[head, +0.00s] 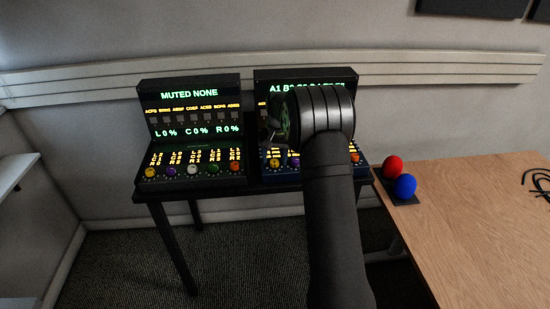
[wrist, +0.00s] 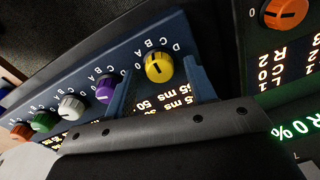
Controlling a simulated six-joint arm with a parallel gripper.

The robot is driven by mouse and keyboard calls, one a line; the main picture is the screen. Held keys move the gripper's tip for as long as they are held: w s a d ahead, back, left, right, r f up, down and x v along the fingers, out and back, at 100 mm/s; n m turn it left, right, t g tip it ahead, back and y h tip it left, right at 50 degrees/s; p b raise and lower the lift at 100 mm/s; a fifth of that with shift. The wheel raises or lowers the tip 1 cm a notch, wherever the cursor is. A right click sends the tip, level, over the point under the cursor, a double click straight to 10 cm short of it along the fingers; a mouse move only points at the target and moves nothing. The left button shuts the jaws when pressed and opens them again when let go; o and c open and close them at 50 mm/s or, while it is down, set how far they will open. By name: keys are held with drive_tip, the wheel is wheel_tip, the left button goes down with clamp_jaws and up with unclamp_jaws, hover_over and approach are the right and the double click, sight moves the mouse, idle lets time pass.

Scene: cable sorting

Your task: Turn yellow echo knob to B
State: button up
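The yellow knob (wrist: 159,67) sits on the blue panel strip (wrist: 80,66) in the wrist view, with letters A to D around its far side. A dark pointer line shows on its face; which letter it points to is not clear. My gripper (wrist: 158,74) has its two blue fingers on either side of the yellow knob, apart, with gaps visible; contact is not clear. In the head view, the yellow knob (head: 274,163) is at the left end of the right console (head: 313,174). My gripper (head: 270,132) is above it, its fingers partly hidden there by my wrist.
A purple knob (wrist: 108,89) is just beside the left finger, with white, green and orange knobs beyond. An orange knob (wrist: 285,13) of the left console (head: 190,150) is to the right. Red (head: 392,167) and blue (head: 405,186) balls stand on the wooden table (head: 465,230).

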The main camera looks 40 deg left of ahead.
wheel_tip(320, 180, up, 17)
drive_tip(key=shift+w+d+r, duration=0.2)
drive_tip(key=shift+w+d, duration=0.05)
drive_tip(key=shift+d, duration=0.15)
drive_tip(key=shift+f, duration=0.15)
idle(0.6)
drive_tip(key=f, duration=1.7)
drive_tip(key=shift+s+a+f, duration=0.15)
drive_tip(key=shift+s+a, duration=0.15)
drive_tip(key=shift+a, duration=0.1)
